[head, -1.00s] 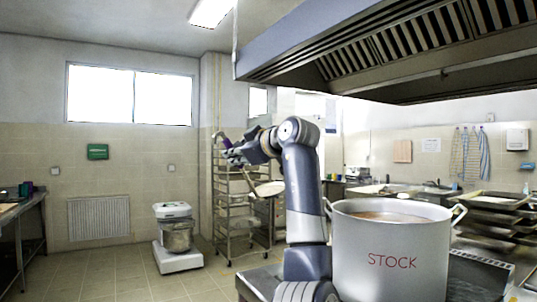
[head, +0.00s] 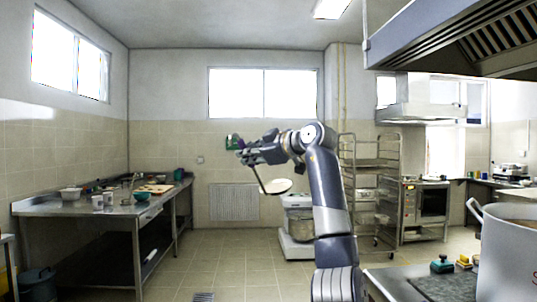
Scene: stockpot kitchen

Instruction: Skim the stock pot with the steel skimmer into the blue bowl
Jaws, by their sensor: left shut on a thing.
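The steel skimmer (head: 278,186) shows as a pale round head on a thin handle, hanging below and to the right of my left gripper (head: 250,153). That gripper is shut on its handle, up in the air over the floor, well away from the pot. The large grey stock pot (head: 507,258) stands at the right edge, partly cut off by the frame; a little brown stock shows inside its rim. I cannot make out the blue bowl for certain. My right gripper is not in view.
A steel table (head: 85,207) with small bowls, cups and a board stands along the left wall. A scale with a bin (head: 299,225) and a rack (head: 372,185) stand behind my arm. The tiled floor at left centre is open.

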